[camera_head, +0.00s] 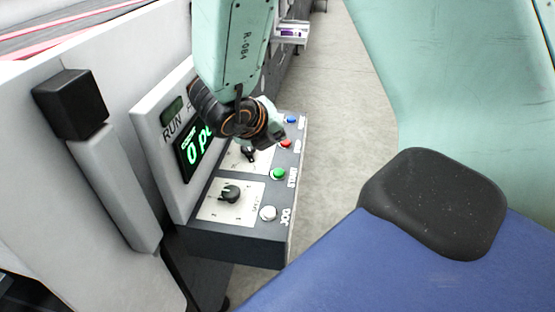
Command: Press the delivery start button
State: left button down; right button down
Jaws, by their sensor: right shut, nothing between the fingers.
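The control panel (236,246) is a dark sloped box with a column of round buttons along its right edge. From far to near these are a blue button (291,120), a red button (286,143), a green button (278,174) and a white button (268,213) beside the label JOG. The label beside the green button is hard to read. My right gripper (277,136) is shut and empty over the panel, its tip close to the red button; I cannot tell if they touch. My left gripper is not in view.
A display (194,152) with green digits stands upright behind the panel, partly hidden by my arm. Two black knobs sit on pale plates, the nearer knob (230,194) in clear view. A grey post with a black block (69,104) stands left. Grey floor (335,110) is open to the right.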

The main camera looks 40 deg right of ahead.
aim_at(276, 174)
notch_tip(276, 174, down, 7)
jog(key=b, duration=0.5)
jog(key=shift+w+b, duration=0.15)
jog(key=shift+b, duration=0.15)
jog(key=shift+d+f, duration=0.1)
jog(key=shift+f, duration=0.25)
jog(key=shift+d, duration=0.1)
jog(key=shift+f+b, duration=0.1)
jog(key=shift+b, duration=0.2)
jog(key=shift+f+b, duration=0.3)
dwell(0.3)
